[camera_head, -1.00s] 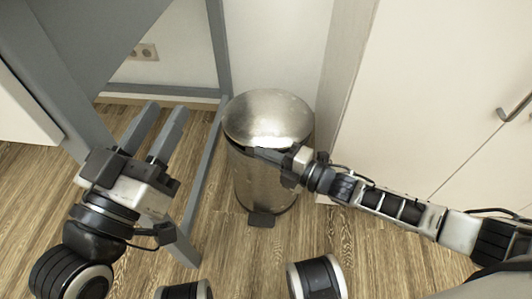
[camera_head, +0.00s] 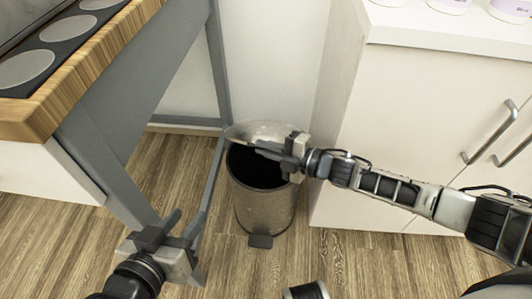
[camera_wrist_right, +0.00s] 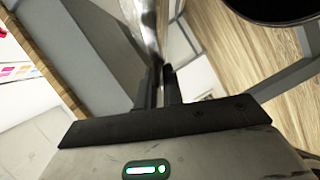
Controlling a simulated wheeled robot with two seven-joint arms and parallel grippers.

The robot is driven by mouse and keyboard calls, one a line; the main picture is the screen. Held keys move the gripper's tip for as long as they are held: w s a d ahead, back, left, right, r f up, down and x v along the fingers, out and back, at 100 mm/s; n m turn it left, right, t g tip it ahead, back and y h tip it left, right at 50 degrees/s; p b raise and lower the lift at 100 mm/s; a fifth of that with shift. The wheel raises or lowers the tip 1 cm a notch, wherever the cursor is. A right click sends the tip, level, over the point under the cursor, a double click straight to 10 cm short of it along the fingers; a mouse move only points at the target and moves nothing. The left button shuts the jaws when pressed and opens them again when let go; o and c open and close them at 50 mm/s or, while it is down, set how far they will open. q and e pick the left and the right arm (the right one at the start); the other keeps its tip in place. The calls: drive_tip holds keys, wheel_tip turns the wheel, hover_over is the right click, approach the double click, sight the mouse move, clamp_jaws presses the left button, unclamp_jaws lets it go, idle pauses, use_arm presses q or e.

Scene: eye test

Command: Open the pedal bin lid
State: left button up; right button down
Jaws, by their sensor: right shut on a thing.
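The steel pedal bin (camera_head: 262,205) stands on the floor in the middle of the head view, with a black pedal (camera_head: 260,241) at its foot. Its lid (camera_head: 250,131) is raised and tilted back, and the dark inside shows below it. My right gripper (camera_head: 270,149) is shut on the lid's edge. In the right wrist view the shiny lid (camera_wrist_right: 146,32) runs in between the fingers (camera_wrist_right: 160,88). My left gripper (camera_head: 162,228) is empty and looks open, low at the left, apart from the bin; its fingers are foreshortened.
A grey table frame (camera_head: 130,165) with a wooden top (camera_head: 75,105) and hob stands left of the bin. A white cabinet (camera_head: 400,110) with metal handles stands to the right, with containers on top. The wall is close behind the bin. Wood floor (camera_head: 365,265) is free in front.

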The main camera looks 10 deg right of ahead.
use_arm(q)
drive_tip(key=shift+f, duration=0.15)
use_arm(e)
drive_tip(key=shift+w+r, duration=0.2)
drive_tip(key=shift+r, duration=0.1)
drive_tip(key=c, duration=1.6)
unclamp_jaws()
drive_tip(key=shift+d+f, duration=0.1)
